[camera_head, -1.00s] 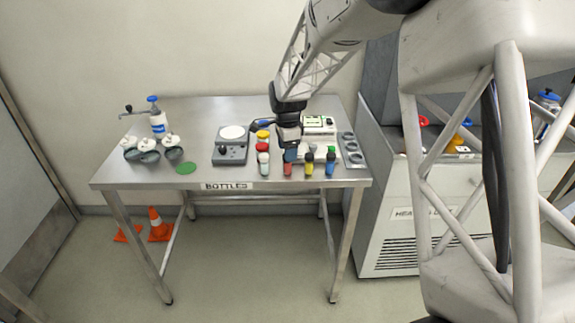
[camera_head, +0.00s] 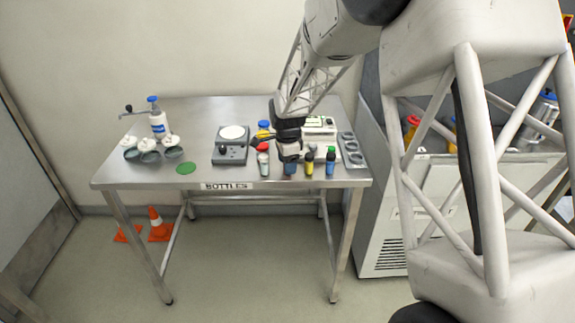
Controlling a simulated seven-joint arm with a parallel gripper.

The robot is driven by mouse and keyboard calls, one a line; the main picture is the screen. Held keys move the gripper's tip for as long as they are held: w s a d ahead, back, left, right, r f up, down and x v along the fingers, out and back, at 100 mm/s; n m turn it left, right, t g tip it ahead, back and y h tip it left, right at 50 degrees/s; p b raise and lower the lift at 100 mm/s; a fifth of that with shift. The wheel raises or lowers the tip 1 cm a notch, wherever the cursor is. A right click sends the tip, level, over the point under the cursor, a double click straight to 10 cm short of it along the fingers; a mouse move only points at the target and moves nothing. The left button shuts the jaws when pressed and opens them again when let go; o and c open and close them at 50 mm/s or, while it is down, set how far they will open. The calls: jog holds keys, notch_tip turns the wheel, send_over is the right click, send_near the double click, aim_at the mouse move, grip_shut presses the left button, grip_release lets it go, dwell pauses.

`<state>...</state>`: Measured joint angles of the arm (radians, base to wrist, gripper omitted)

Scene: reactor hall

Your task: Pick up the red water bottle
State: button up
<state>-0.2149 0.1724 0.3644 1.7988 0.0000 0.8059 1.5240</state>
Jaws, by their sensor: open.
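My gripper (camera_head: 289,160) is open and points down at the front of the steel table, in the row of small bottles. In the earlier picture a red bottle with a dark blue top stood at this spot. Now the gripper covers that spot, and I cannot clearly make out the red body or tell whether the fingers are around it. To its left stands a pale bottle with a red cap (camera_head: 263,160). To its right are a yellow bottle with a dark cap (camera_head: 309,164) and a blue bottle with a green cap (camera_head: 330,164).
The steel table (camera_head: 215,115) also holds a grey scale (camera_head: 231,153), a pump bottle (camera_head: 157,122), several white-topped cups, a green disc (camera_head: 187,168) and a rack with round holes (camera_head: 352,153). A yellow bottle with a blue cap (camera_head: 263,132) stands behind the row. Orange cones (camera_head: 159,229) stand on the floor.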

jog(key=c, duration=1)
jog(key=shift+r, duration=0.15)
jog(key=shift+r, duration=1.45)
jog(key=shift+s+r, duration=0.25)
jog(key=shift+s, duration=0.05)
jog(key=s+d, duration=0.1)
jog(key=s, duration=0.4)
jog(key=s+d+r, duration=0.1)
jog(key=s, duration=0.4)
jog(key=s+d, duration=0.1)
jog(key=s, duration=0.4)
jog(key=shift+d+r, duration=0.15)
